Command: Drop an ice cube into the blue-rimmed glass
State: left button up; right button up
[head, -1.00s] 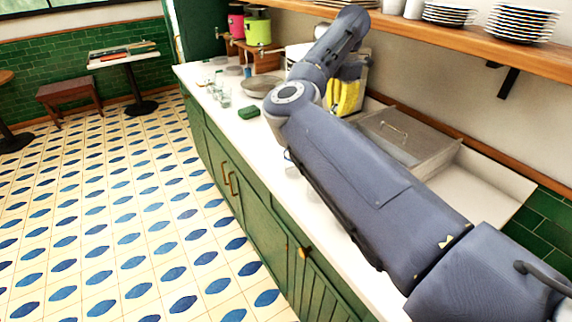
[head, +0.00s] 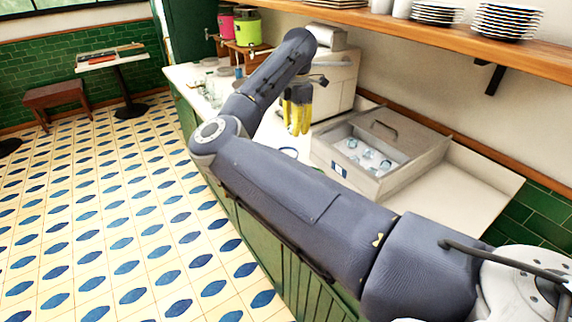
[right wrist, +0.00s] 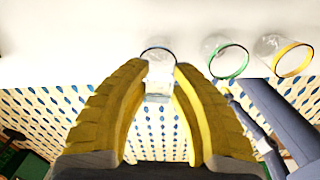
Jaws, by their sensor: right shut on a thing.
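My right gripper (head: 297,118) has yellow fingers and hangs over the counter, left of the ice bin. In the right wrist view its fingers (right wrist: 159,82) are shut on a clear ice cube (right wrist: 158,88). The blue-rimmed glass (right wrist: 158,52) stands just beyond the fingertips, lined up with the cube and partly hidden by it. In the head view part of the blue rim (head: 288,151) shows above my forearm, and the rest is hidden. My left gripper is in neither view.
A green-rimmed glass (right wrist: 229,62) and a yellow-rimmed glass (right wrist: 293,57) stand right of the blue-rimmed one in the right wrist view. The metal ice bin (head: 347,183) holds several cubes. A white machine (head: 334,75) stands behind the gripper.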

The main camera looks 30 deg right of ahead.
jog(key=shift+f, duration=1.05)
jog(key=o, duration=0.9)
jog(key=shift+r, duration=6)
